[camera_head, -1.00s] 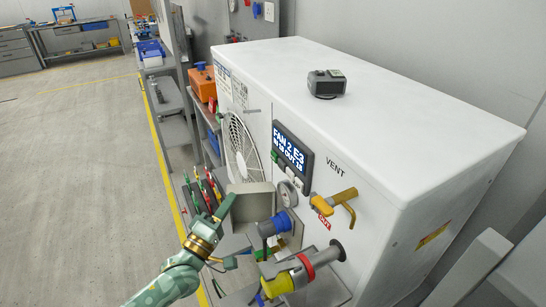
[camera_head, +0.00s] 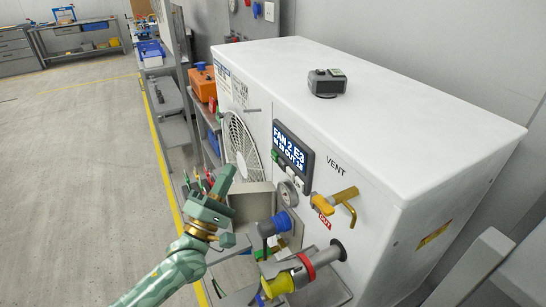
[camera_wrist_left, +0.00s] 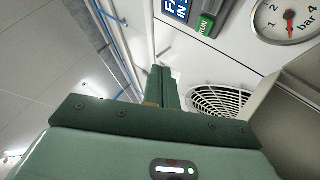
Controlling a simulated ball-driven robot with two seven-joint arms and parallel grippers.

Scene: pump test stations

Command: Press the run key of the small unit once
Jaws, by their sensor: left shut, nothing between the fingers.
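A row of small keys sits along the panel's lower edge. In the left wrist view the green run key (camera_wrist_left: 205,25), marked RUN, shows beside the display's corner, upper right of my fingertips. My green left gripper (camera_head: 227,174) is shut and empty, left of and below the panel, apart from it. Its closed fingers also show in the left wrist view (camera_wrist_left: 161,75). My right gripper is not in view.
A round gauge (camera_head: 287,193), a blue-capped fitting (camera_head: 276,225), a yellow VENT lever (camera_head: 335,202) and a yellow-and-red coupling (camera_head: 290,277) crowd the unit's front. A fan grille (camera_head: 241,145) lies behind my gripper. The floor at left (camera_head: 70,160) is clear.

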